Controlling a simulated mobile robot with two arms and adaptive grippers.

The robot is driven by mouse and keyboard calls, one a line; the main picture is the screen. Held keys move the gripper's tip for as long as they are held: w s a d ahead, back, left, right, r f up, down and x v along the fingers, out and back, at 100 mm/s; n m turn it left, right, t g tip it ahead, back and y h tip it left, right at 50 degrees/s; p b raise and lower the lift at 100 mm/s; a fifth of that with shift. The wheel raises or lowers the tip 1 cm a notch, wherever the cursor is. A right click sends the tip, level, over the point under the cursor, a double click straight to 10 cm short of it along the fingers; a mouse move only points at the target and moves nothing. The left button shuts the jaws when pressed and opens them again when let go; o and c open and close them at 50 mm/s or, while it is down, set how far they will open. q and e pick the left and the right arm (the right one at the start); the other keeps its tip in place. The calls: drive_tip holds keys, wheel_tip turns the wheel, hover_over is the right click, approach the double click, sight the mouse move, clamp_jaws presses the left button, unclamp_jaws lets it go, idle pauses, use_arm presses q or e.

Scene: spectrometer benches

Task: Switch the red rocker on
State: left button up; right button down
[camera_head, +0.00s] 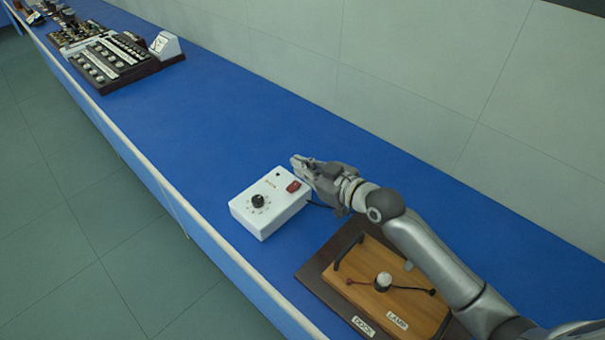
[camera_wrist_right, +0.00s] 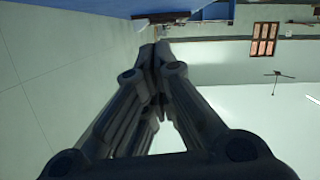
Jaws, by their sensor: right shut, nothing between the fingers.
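The red rocker (camera_head: 293,187) sits on the top of a white box (camera_head: 268,224), near its right corner, in the head view. A black knob (camera_head: 258,200) is on the same top face, left of the rocker. My right gripper (camera_head: 297,162) is shut and empty, just behind the rocker at the box's far right edge, and looks a little above it. Whether it touches the box I cannot tell. In the right wrist view my closed fingers (camera_wrist_right: 154,52) point up the picture; neither the rocker nor the box can be made out there. My left gripper is not in view.
A wooden board (camera_head: 376,282) with a lamp, leads and labels lies on a dark base, right of the box under my right arm. Dark instruments (camera_head: 112,60) stand at the bench's far left. The blue bench top (camera_head: 200,120) between is clear; a wall runs behind.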

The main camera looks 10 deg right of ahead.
sight(304, 188)
drive_tip(key=shift+w+f, duration=0.2)
drive_tip(key=shift+f, duration=0.85)
drive_tip(key=shift+w+f, duration=0.2)
drive_tip(key=shift+f, duration=0.8)
drive_tip(key=shift+w+d+f+m+b, duration=0.1)
drive_tip(key=shift+d+f+m+b, duration=0.1)
drive_tip(key=shift+f+b, duration=0.25)
drive_tip(key=shift+d+f+m+b, duration=0.1)
drive_tip(key=shift+f+m+b, duration=0.1)
drive_tip(key=shift+b, duration=0.4)
drive_tip(key=shift+r, duration=0.35)
wheel_tip(304, 188, up, 10)
